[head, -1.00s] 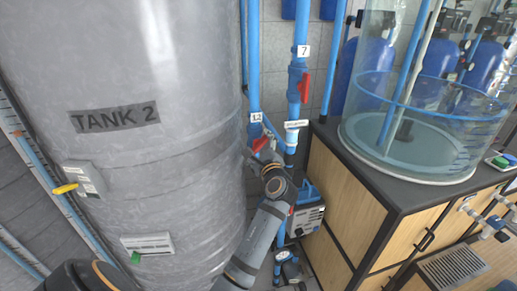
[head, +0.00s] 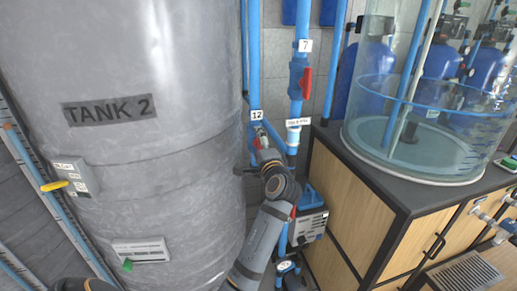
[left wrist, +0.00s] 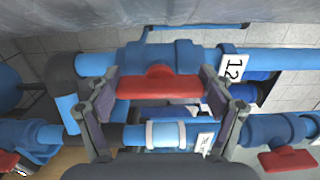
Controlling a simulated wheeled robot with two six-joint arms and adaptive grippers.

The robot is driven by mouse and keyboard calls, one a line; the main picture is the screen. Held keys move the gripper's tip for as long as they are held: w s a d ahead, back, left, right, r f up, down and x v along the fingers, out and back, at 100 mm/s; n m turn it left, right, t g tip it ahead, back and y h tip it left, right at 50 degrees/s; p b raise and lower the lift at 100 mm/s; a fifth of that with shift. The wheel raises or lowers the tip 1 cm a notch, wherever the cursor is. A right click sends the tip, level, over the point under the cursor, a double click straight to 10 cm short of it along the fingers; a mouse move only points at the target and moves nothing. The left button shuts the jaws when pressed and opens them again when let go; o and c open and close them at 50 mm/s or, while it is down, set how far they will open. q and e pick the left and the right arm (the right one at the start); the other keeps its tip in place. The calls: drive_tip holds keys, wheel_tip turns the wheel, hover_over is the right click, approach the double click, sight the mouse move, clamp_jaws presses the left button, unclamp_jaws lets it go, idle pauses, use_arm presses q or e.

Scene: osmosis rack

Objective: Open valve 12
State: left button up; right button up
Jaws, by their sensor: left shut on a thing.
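Valve 12 sits on a blue vertical pipe beside the grey tank, under the white label 12 (head: 256,115). Its red handle (head: 257,141) is partly hidden by my left gripper (head: 264,154) in the head view. In the left wrist view, the handle (left wrist: 158,88) lies along the line of its pipe, between the two fingers of the left gripper (left wrist: 160,80). The fingers are shut on the handle, one at each end. My right gripper is not in view.
The grey TANK 2 (head: 130,180) stands close on the left. Valve 7 (head: 305,80) is on the neighbouring pipe to the right. A wooden cabinet (head: 345,205) carrying a clear tank (head: 415,140) stands further right. A blue-grey pump (head: 311,222) is below.

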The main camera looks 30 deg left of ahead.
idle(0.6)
use_arm(q)
drive_tip(key=o, duration=1.1)
